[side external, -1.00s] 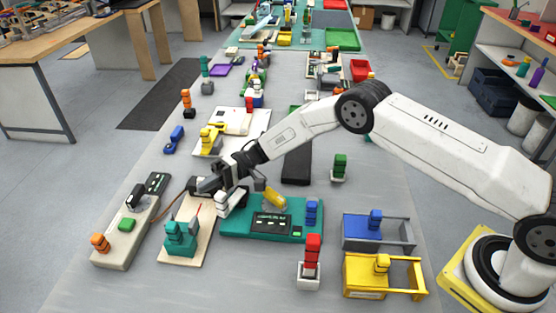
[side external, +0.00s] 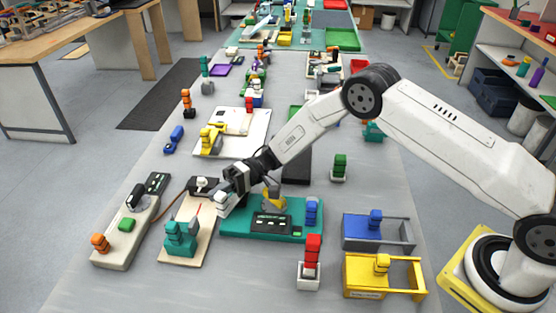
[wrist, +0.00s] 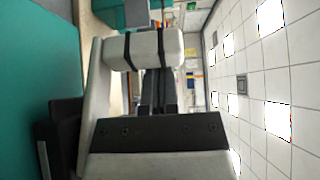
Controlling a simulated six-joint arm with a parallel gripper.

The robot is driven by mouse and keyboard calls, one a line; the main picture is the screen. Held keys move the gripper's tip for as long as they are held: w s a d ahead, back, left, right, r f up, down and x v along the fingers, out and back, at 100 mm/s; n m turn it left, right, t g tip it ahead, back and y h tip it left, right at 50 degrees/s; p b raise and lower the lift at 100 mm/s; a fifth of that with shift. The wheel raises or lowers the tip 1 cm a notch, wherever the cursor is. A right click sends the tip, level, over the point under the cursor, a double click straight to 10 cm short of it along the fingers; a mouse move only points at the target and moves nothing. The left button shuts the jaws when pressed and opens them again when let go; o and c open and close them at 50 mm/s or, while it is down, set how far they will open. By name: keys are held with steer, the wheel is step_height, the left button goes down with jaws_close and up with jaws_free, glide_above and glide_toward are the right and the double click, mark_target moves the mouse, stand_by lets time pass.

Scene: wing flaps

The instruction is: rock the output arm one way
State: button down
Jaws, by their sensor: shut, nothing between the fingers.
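A pale wooden board (side external: 196,247) holds a teal block-like part (side external: 180,238) and a thin red rod (side external: 198,211). At its far end is a black box with a small white piece (side external: 202,184) on top. I cannot tell for sure which part is the output arm. My gripper (side external: 221,207) is shut and empty, near the teal board's left end and right of the black box. In the wrist view its pale finger (wrist: 150,48) shows large; contact is unclear.
A grey board (side external: 120,232) with green and orange parts lies left. A red-topped part (side external: 311,262), a blue tray (side external: 377,240) and a yellow tray (side external: 385,286) stand right. Open table lies in front of the boards.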

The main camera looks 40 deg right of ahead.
steer(key=shift+s+d+n+g, duration=0.2)
steer(key=shift+s+n+g, duration=0.2)
steer(key=shift+s+g, duration=0.25)
steer(key=shift+w, duration=0.2)
steer(key=shift+w+a, duration=0.6)
steer(key=shift+w, duration=0.2)
steer(key=shift+w+a, duration=0.55)
steer(key=shift+w, duration=0.2)
steer(key=w+d, duration=0.1)
steer(key=d, duration=0.5)
steer(key=w+d, duration=0.1)
steer(key=d, duration=0.2)
steer(key=shift+w+d, duration=0.35)
